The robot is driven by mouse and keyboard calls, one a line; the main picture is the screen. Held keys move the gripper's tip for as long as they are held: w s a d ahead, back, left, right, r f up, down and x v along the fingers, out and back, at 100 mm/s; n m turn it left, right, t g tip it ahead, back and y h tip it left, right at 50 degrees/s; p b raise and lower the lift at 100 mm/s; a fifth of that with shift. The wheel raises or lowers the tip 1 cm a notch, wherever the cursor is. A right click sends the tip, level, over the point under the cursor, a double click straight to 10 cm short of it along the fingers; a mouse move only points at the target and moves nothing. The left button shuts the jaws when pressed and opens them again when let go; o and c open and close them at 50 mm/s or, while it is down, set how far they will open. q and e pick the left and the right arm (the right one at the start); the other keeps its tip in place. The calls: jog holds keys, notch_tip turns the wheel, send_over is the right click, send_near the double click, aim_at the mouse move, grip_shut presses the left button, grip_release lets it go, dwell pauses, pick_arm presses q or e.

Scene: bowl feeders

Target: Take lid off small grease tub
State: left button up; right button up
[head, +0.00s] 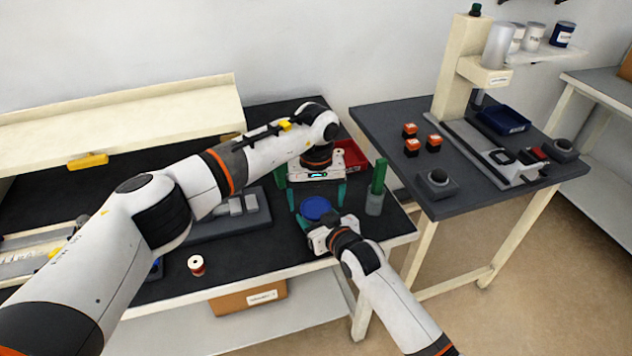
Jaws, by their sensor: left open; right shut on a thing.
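The small grease tub shows as a round blue lid (316,208) near the front right of the black-topped bench; the lid appears to be on. The tub body below it is mostly hidden by my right gripper. My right gripper (322,222) comes from the front and is shut on the tub. My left gripper (316,196) is open just behind and above the lid, pointing down, with one teal finger to each side. Whether its fingers touch the lid cannot be told.
A grey cup (374,204) with a green upright piece (379,177) stands right of the tub. A red bin (352,156) is behind my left gripper. A spool (196,265) lies near the front edge. A second table (470,200) with a press stands at right.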

aim_at(316, 208)
pick_arm(q)
jog(key=shift+f, duration=0.6)
jog(key=c, duration=1.2)
jog(key=shift+r, duration=0.1)
jog(key=shift+r, duration=0.15)
jog(key=shift+r, duration=0.95)
jog(key=shift+r, duration=2)
pick_arm(e)
jog(key=o, duration=1.4)
